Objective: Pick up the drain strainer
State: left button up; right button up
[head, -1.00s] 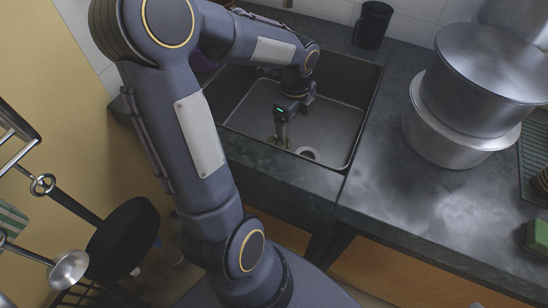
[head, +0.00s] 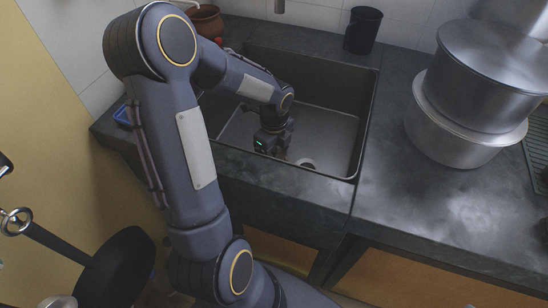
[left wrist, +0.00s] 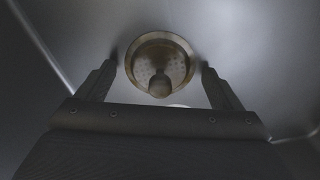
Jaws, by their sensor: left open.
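The drain strainer (left wrist: 160,65) is a round, brownish metal cup with small holes and a knob in the middle. In the left wrist view it lies on the sink floor, between the two spread fingers of my left gripper (left wrist: 159,64), with a gap on each side. In the head view my left gripper (head: 272,147) is down inside the sink (head: 345,125), and it largely hides the strainer there. My left gripper is open and holds nothing. My right gripper is not in view.
A pale round drain hole (head: 307,163) is in the sink floor beside the gripper. Sink walls surround the gripper. Large steel pots (head: 465,135) stand on the counter to the right, a black cup (head: 363,30) behind the sink. A black pan (head: 115,270) hangs at lower left.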

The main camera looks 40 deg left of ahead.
pick_arm(q)
jog(key=c, duration=1.1)
jog(key=shift+r, duration=0.2)
jog(key=shift+c, duration=0.7)
jog(key=shift+r+p, duration=0.35)
jog(key=shift+r, duration=0.25)
grip_shut()
jog(key=s+d+r+m+t+y+p, duration=0.1)
jog(key=r+m+p, duration=0.3)
jog(key=r+p, duration=0.6)
jog(key=s+d+r+m+t+y+p, duration=0.1)
jog(key=d+r+m+t+y+p, duration=0.1)
jog(key=r+p, duration=0.9)
notch_tip(320, 180, up, 7)
jog(key=d+m+t, duration=0.1)
jog(key=d+m, duration=0.1)
jog(key=m, duration=0.1)
jog(key=shift+s+t+y, duration=0.3)
